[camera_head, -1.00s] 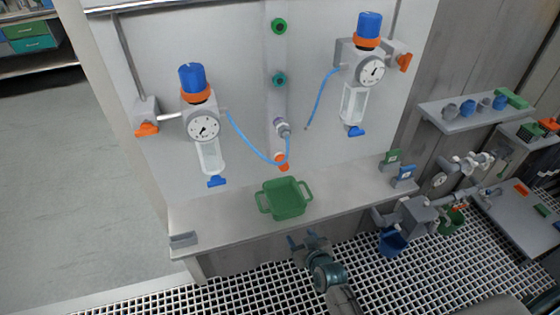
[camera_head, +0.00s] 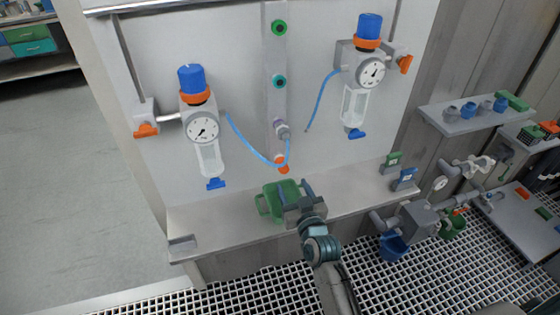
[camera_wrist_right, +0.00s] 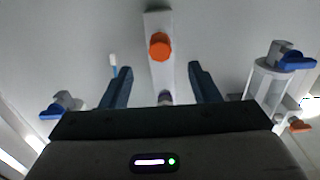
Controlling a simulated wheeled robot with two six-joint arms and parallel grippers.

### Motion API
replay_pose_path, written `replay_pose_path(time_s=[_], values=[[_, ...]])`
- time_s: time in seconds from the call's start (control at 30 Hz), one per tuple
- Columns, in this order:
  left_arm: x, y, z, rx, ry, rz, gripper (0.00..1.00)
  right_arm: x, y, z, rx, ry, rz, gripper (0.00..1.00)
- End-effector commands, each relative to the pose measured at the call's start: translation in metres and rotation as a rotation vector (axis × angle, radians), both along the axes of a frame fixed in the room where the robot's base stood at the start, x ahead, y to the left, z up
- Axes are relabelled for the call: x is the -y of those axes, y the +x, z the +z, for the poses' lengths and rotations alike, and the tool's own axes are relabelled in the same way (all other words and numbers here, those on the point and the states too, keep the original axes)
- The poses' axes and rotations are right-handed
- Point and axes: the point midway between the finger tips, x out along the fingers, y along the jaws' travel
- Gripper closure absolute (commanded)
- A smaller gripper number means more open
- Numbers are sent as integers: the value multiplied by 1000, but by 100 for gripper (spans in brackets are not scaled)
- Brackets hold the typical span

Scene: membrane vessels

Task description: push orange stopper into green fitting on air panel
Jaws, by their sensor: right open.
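The orange stopper (camera_head: 282,161) is at the lower end of the grey strip on the air panel. In the right wrist view the orange stopper (camera_wrist_right: 159,46) shows as a round orange end, beyond and between my fingertips. Two green-ringed fittings sit higher on the strip, an upper green one (camera_head: 279,27) and a lower teal-green one (camera_head: 279,81). My right gripper (camera_head: 293,189) is open and empty, over the shelf below the stopper and apart from it. It also shows open in the right wrist view (camera_wrist_right: 160,70). My left gripper is not in view.
A green tray (camera_head: 266,205) on the shelf is partly hidden by my right gripper. A blue hose (camera_head: 245,143) loops to a fitting (camera_head: 283,129) above the stopper. Gauge units (camera_head: 203,126) (camera_head: 371,70) flank the strip.

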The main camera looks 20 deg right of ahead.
Motion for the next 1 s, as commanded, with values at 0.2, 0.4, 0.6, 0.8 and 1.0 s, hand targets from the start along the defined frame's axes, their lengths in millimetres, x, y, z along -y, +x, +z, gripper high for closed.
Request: replay_pose_path(time_s=[0.2,0.4,0.6,0.8,1.0], values=[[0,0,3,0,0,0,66,0,14,1,1,-1,0,45],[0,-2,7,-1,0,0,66,-1,43,1,1,-1,0,45],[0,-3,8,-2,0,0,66,-2,70,1,0,-1,0,45],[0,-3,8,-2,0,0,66,-3,85,0,0,-1,0,45],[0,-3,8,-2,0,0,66,-3,90,0,0,-1,0,45]])
